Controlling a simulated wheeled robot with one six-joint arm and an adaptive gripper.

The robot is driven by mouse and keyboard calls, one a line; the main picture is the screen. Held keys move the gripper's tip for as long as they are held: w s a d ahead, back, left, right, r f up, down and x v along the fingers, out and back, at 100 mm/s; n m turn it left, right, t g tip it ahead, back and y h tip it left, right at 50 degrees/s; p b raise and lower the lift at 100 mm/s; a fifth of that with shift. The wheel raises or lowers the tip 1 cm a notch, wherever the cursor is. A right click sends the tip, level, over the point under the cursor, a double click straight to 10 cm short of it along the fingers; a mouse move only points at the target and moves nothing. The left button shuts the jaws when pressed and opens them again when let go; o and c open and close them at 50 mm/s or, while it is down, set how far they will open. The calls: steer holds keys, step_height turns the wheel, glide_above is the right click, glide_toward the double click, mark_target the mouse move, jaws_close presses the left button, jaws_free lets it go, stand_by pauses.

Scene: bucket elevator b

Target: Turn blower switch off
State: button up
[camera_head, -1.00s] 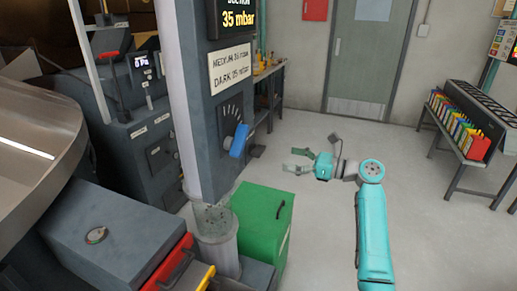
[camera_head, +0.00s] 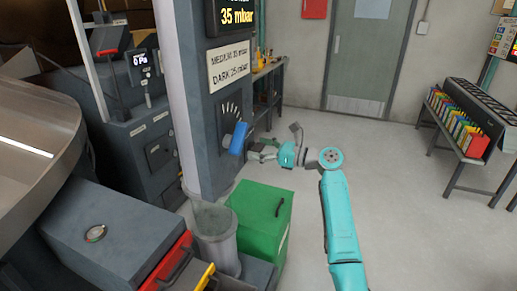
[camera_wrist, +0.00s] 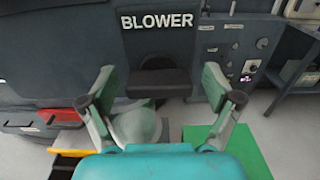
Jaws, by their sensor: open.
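The white BLOWER label (camera_wrist: 157,21) is on the dark machine face in the wrist view. Below it is a dark block-like part (camera_wrist: 158,82) under a dark recess; I cannot tell its switch position. My gripper (camera_wrist: 162,95) is open and empty, its fingers spread on either side of this part in the picture. Contact does not show. In the head view, my gripper (camera_head: 254,150) points left, just right of the grey column (camera_head: 205,120). The column's side facing the gripper is hidden there. A blue handle (camera_head: 239,138) sits on a dial on the column.
A green box (camera_head: 262,215) stands below the gripper, beside a clear cylinder (camera_head: 213,218). A bench with tools (camera_head: 268,75) is behind the column. A rack of colourful items (camera_head: 465,115) stands at right. The floor between is clear.

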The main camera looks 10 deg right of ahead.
steer(key=c, duration=1.2)
steer(key=shift+o, duration=0.2)
steer(key=shift+n, duration=0.3)
steer(key=n, duration=0.4)
steer(key=shift+s+a, duration=0.1)
steer(key=n, duration=0.5)
steer(key=shift+f, duration=0.1)
steer(key=n, duration=0.4)
steer(key=shift+f, duration=0.1)
steer(key=shift+s+n, duration=0.1)
steer(key=shift+n, duration=2)
steer(key=shift+f, duration=0.1)
